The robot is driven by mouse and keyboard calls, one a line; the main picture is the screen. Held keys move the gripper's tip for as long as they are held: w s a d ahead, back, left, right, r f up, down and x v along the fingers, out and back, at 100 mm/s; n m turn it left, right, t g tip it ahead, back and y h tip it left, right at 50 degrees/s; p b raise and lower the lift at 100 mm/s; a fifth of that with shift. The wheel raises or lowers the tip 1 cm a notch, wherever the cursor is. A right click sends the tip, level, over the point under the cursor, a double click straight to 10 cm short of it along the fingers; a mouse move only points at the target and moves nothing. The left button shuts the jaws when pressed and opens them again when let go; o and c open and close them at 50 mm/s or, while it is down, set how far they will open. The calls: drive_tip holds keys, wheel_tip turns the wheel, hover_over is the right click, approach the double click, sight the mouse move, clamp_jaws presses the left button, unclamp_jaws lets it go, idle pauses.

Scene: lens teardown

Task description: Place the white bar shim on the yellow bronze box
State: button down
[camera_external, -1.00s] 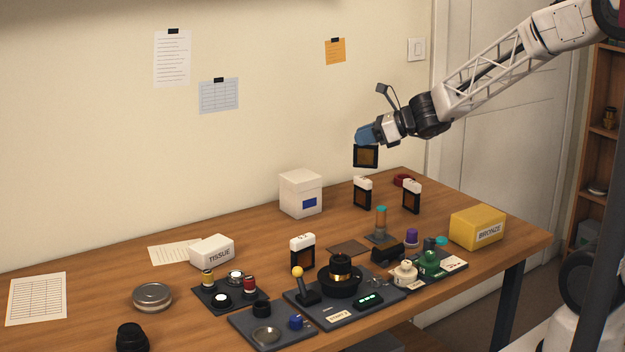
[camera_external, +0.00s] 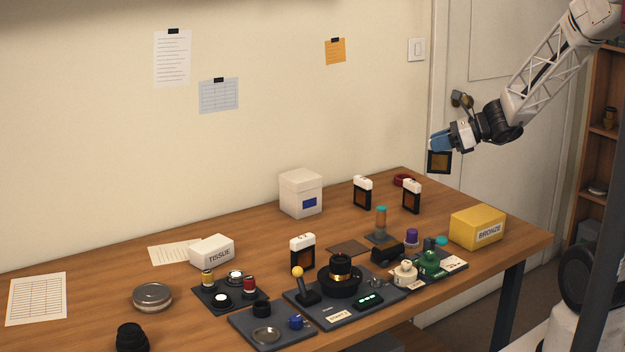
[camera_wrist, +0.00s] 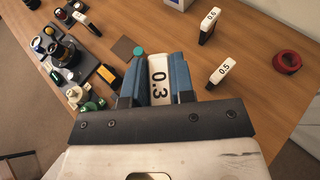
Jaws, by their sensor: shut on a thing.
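My gripper (camera_external: 439,144) is shut on a white bar shim (camera_wrist: 160,80) marked 0.3, between its blue fingers in the wrist view. In the external view, the shim's dark frame with an amber pane (camera_external: 439,163) hangs below the fingers, clear of the table. The yellow bronze box (camera_external: 473,225) stands at the right end of the table, labelled BRONZE. The gripper and shim appear above it and slightly left in the external view. I cannot make out the box in the wrist view.
Other white-topped shims stand at the back (camera_external: 362,192), (camera_external: 411,196) and one at the middle (camera_external: 302,252). A red ring (camera_external: 402,181) lies behind them. A white box (camera_external: 300,194) and a base with a green part (camera_external: 430,262) stand left of the bronze box.

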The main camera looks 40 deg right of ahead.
drive_tip(key=s+d, duration=0.5)
drive_tip(key=s, duration=0.6)
drive_tip(key=shift+d+f, duration=0.15)
drive_tip(key=shift+f, duration=0.2)
drive_tip(key=shift+f, duration=0.15)
drive_tip(key=shift+f, duration=2.1)
drive_tip(key=shift+f, duration=0.1)
drive_tip(key=shift+f, duration=1.65)
drive_tip(key=shift+f, duration=0.15)
drive_tip(key=c, duration=1)
unclamp_jaws()
